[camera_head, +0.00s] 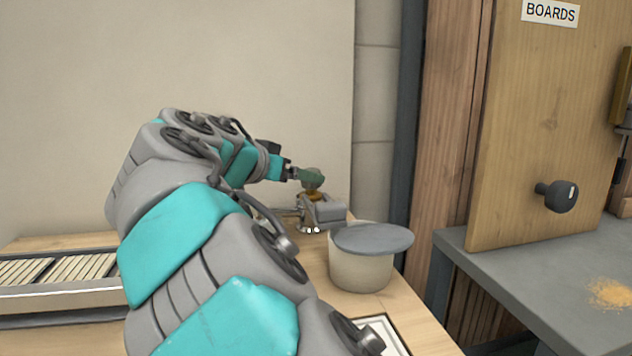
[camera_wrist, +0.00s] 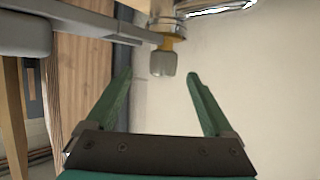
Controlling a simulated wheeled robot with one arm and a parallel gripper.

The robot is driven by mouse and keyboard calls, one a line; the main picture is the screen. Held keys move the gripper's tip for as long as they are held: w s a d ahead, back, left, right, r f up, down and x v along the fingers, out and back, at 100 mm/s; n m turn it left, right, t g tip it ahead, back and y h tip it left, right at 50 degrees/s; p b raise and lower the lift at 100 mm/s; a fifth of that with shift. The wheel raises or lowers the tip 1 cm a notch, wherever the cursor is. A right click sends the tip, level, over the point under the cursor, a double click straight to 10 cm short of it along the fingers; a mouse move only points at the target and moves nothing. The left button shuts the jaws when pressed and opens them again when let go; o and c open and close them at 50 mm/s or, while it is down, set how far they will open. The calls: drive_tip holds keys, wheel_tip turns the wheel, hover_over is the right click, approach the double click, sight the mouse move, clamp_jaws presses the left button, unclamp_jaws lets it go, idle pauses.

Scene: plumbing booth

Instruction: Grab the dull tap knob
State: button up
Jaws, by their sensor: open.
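The dull tap knob (camera_wrist: 163,63) is a small grey-green block on a brass stem (camera_wrist: 172,43) below bright metal fittings in the wrist view. My gripper (camera_wrist: 158,74) is open, with its two green fingers on either side of the knob in the picture and a visible gap at each side. I cannot tell how deep the knob lies between the fingertips. In the head view my gripper (camera_head: 312,178) is at the tap, above brass and chrome parts (camera_head: 311,228). The knob itself is hidden or not distinct there.
A grey clamp-like block (camera_head: 325,211) stands right beside the tap. A pale tub with a grey lid (camera_head: 372,239) is close in front of it. A wooden door with a black handle (camera_head: 557,196) and a grey worktop (camera_head: 510,262) are at right. A slatted tray (camera_head: 60,275) is at left.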

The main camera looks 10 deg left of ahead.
sight(311, 184)
drive_tip(key=shift+x, duration=3.1)
drive_tip(key=shift+w+a+r, duration=0.15)
drive_tip(key=shift+a, duration=0.05)
drive_tip(key=shift+c, duration=0.4)
clamp_jaws()
